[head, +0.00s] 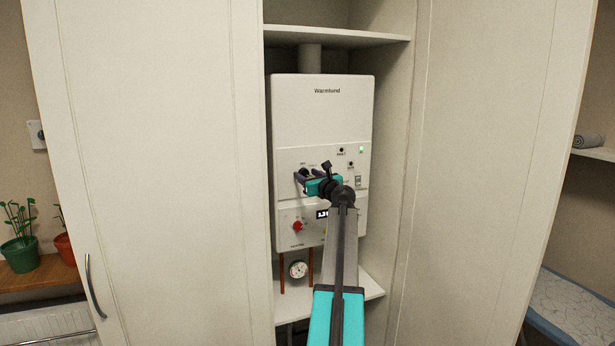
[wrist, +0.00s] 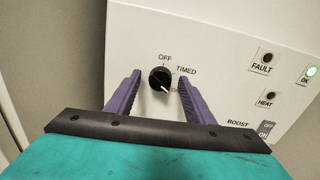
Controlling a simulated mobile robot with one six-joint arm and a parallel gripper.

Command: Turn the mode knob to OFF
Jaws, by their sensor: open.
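The mode knob (wrist: 159,79) is a round black dial on the white boiler panel. In the wrist view OFF is printed above it and TIMED to its upper right. A third label at its right is partly hidden by a finger. The knob's white mark points to the lower right, toward that third label. My gripper (wrist: 160,76) is open, with one purple finger at each side of the knob; a gap shows on both sides, so it is not clamped. The gripper also shows in the head view (head: 307,178), in front of the upper panel.
The white boiler (head: 323,110) hangs between two cabinet doors, left (head: 160,150) and right (head: 480,150). Below are a red knob (head: 297,226), a display (head: 322,214) and a gauge (head: 298,269). The BOOST switch (wrist: 267,130) and a lit green OK lamp (wrist: 311,71) are at the right.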

